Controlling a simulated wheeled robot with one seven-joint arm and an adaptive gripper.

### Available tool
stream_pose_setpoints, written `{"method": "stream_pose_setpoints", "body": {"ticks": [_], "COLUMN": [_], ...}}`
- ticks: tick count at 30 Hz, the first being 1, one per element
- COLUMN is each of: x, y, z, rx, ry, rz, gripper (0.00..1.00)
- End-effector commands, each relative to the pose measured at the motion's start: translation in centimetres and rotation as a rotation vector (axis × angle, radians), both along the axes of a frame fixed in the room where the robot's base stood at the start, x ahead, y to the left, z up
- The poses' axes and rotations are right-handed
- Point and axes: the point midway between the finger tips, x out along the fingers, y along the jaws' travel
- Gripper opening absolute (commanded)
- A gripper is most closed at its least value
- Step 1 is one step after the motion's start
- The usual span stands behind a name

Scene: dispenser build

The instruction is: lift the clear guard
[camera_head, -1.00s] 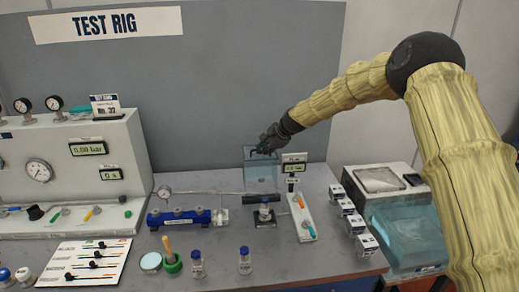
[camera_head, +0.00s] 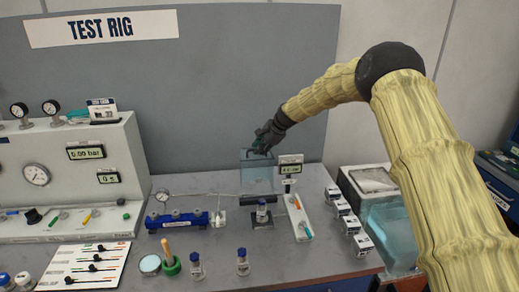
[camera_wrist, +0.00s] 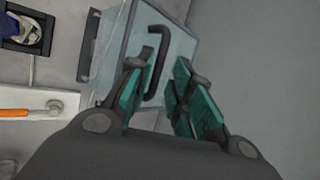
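The clear guard (camera_head: 257,173) is a bluish see-through box shape near the back wall, behind a small capped vial on a black stand (camera_head: 262,212). In the wrist view the guard (camera_wrist: 183,38) fills the upper middle, and its black bar handle (camera_wrist: 160,55) shows on it. My gripper (camera_head: 261,149) is at the guard's upper edge. In the wrist view my gripper (camera_wrist: 158,75) has its green-padded fingers apart, with the handle showing in the gap between them. I cannot tell whether the fingers touch the handle.
A white strip with an orange-handled lever (camera_head: 297,206) and a small display (camera_head: 290,166) stand right of the guard. A blue manifold (camera_head: 180,221) is to the left. Small white boxes (camera_head: 350,224) line the right. Two capped vials (camera_head: 243,262) stand in front.

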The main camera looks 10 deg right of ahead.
Motion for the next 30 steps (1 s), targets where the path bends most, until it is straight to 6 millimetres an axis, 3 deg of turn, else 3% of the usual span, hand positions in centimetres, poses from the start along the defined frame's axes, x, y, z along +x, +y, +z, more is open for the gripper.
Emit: {"method": "stream_pose_setpoints", "body": {"ticks": [14,30], "x": [-0.4,-4.0], "y": [-0.1,-3.5], "z": [0.4,7.1], "rx": [0.002,0.002], "ry": [0.004,0.003], "rz": [0.001,-0.001], "gripper": [0.30,0.30]}}
